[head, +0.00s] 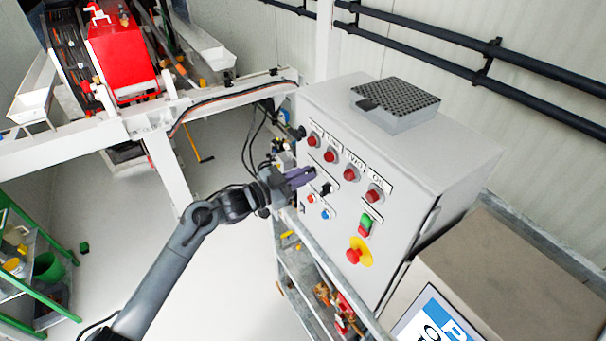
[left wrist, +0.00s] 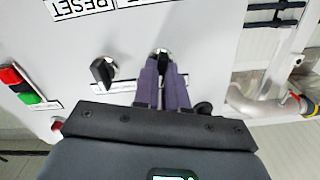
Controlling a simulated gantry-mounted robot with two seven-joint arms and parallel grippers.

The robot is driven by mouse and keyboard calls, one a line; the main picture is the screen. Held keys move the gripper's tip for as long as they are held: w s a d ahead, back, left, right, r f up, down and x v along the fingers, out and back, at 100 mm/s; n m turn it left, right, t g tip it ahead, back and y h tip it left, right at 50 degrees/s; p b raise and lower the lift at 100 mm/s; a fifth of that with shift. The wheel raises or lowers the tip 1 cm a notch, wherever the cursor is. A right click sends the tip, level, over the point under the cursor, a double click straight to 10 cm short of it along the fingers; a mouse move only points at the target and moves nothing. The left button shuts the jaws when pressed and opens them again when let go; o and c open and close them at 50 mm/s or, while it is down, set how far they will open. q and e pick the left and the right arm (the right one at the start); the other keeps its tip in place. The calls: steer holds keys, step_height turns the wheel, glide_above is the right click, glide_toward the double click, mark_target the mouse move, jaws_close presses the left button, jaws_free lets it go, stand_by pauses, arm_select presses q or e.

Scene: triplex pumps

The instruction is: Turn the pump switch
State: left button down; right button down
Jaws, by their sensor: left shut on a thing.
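A grey control cabinet (head: 350,215) carries the switches and lamps. My left gripper (head: 311,173) reaches its front from the left. In the left wrist view, the gripper's purple fingers (left wrist: 162,62) are shut around a black rotary switch (left wrist: 161,53) with a shiny collar. That switch is mostly hidden by the fingers, and in the head view I cannot make it out. A second black rotary switch (head: 326,189) sits just to its right, free of the gripper; it also shows in the left wrist view (left wrist: 103,70). My right gripper is not in view.
Several red lamps (head: 349,174) line the panel above. A green and red button (head: 365,225) and a yellow-based emergency stop (head: 357,252) are lower right. A metal shelf (head: 310,283) stands below. A red pump unit (head: 122,55) is at the back left. The floor between is mostly clear.

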arm_select(q)
steer(key=n+p, duration=0.2)
steer(key=n, duration=0.5)
steer(key=shift+w+r+p, duration=0.1)
steer(key=shift+p, duration=0.3)
steer(key=shift+a+n+p, duration=0.1)
steer(key=shift+n+p, duration=0.85)
steer(key=shift+n, duration=1.75)
steer(key=shift+w, duration=0.1)
steer(key=c, duration=1.2)
jaws_free()
steer(key=shift+a, duration=0.1)
